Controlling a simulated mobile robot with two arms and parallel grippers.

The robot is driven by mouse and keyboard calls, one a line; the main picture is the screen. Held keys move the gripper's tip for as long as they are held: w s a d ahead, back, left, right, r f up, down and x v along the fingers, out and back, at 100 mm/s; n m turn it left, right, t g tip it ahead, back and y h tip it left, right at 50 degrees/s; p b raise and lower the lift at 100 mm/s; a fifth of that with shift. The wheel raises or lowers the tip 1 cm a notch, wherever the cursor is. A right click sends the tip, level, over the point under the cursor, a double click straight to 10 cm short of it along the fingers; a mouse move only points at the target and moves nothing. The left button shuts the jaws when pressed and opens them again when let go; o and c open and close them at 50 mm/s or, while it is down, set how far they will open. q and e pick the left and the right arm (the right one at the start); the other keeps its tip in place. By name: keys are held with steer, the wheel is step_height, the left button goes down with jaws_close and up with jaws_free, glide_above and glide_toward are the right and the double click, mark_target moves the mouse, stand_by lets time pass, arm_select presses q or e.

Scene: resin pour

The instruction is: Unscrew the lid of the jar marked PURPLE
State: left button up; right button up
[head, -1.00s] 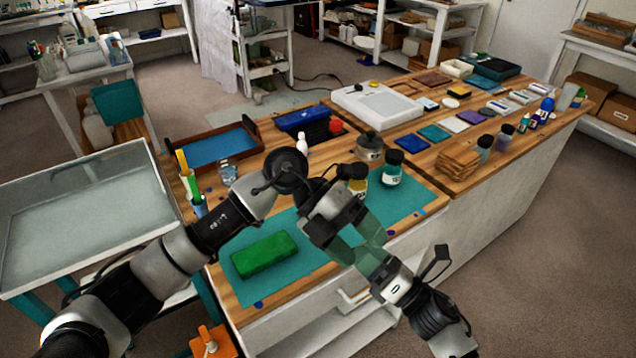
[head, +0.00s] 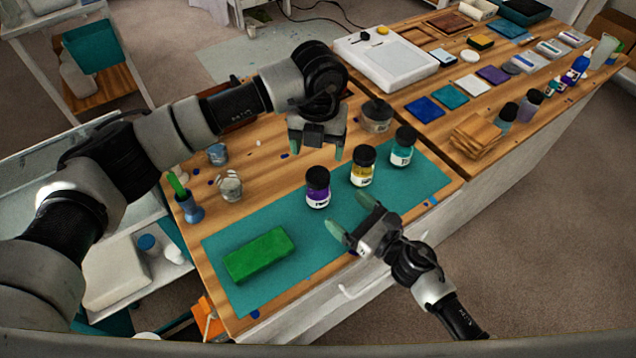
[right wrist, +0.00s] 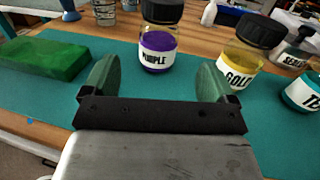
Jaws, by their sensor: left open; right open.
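The jar marked PURPLE (head: 318,190) stands upright on the teal mat (head: 225,249), with its black lid on. In the right wrist view the jar (right wrist: 158,48) stands ahead of my fingers, its label readable and its lid top cut off by the frame edge. My left gripper (head: 315,150) is open and empty, pointing down above and behind the jar, apart from it. My right gripper (head: 352,222) is open and empty at the front of the mat; in the right wrist view its fingers (right wrist: 158,82) are apart, with the jar beyond the gap.
The GOLD jar (head: 362,167) and a teal jar (head: 402,147) stand close to the right. A green block (head: 259,255) lies on the mat to the left. The mat between block and purple jar is clear.

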mark_target(326, 194)
arm_select(q)
steer(key=shift+s, duration=0.15)
arm_select(e)
steer(key=x, duration=0.9)
steer(key=shift+w+a, duration=0.2)
steer(key=shift+a, duration=0.05)
steer(key=shift+c, duration=0.4)
